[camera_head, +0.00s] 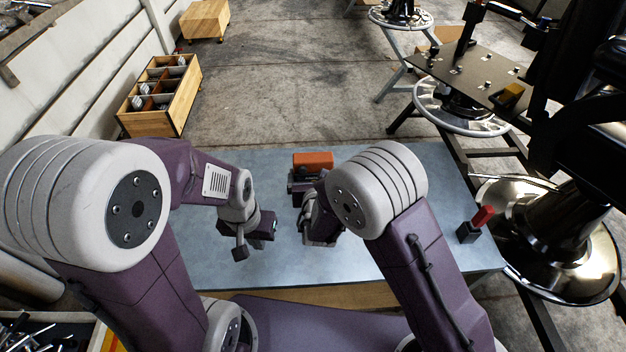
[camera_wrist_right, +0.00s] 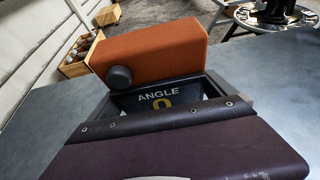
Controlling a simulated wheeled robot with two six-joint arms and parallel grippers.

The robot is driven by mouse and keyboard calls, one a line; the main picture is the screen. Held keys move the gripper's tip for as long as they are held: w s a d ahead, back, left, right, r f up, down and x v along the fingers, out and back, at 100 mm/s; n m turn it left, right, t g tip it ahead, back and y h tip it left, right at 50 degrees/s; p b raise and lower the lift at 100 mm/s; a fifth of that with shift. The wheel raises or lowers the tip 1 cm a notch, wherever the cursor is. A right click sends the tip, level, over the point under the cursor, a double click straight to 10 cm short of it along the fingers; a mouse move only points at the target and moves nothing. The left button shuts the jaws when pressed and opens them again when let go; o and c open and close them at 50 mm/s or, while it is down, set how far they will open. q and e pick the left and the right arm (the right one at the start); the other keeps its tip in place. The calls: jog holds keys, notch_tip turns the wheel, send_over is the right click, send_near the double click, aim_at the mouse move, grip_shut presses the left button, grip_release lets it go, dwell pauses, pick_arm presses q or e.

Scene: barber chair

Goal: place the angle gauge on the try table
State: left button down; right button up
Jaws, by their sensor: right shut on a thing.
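The angle gauge is an orange block (camera_head: 313,161) at the far edge of the blue-grey table (camera_head: 400,262). In the right wrist view the orange gauge (camera_wrist_right: 150,50) has a dark round knob and sits tilted, with a dark panel reading "ANGLE" and a yellow 0 below it. My right gripper (camera_head: 303,186) is shut on it from the near side. I cannot tell whether the gauge touches the tabletop. My left gripper (camera_head: 258,232) hangs over the left-middle of the table, away from the gauge; its jaw opening is unclear. Which surface is the try table is not labelled.
A red and black item (camera_head: 475,225) stands at the table's right edge. A compartmented wooden box (camera_head: 160,92) is on the floor at the left. The table's right part is mostly bare.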

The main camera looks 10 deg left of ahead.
notch_tip(320, 180, down, 2)
jog(key=shift+w+f, duration=0.1)
jog(key=shift+w, duration=0.05)
jog(key=shift+f+b, duration=0.2)
jog(key=shift+b, duration=0.1)
jog(key=o, duration=1.3)
jog(key=shift+c, duration=0.2)
jog(key=shift+r, duration=0.2)
jog(key=shift+s+r+p, duration=0.15)
jog(key=shift+s+p, duration=0.15)
jog(key=shift+p, duration=0.05)
jog(key=v, duration=1.1)
jog(key=shift+s, duration=0.2)
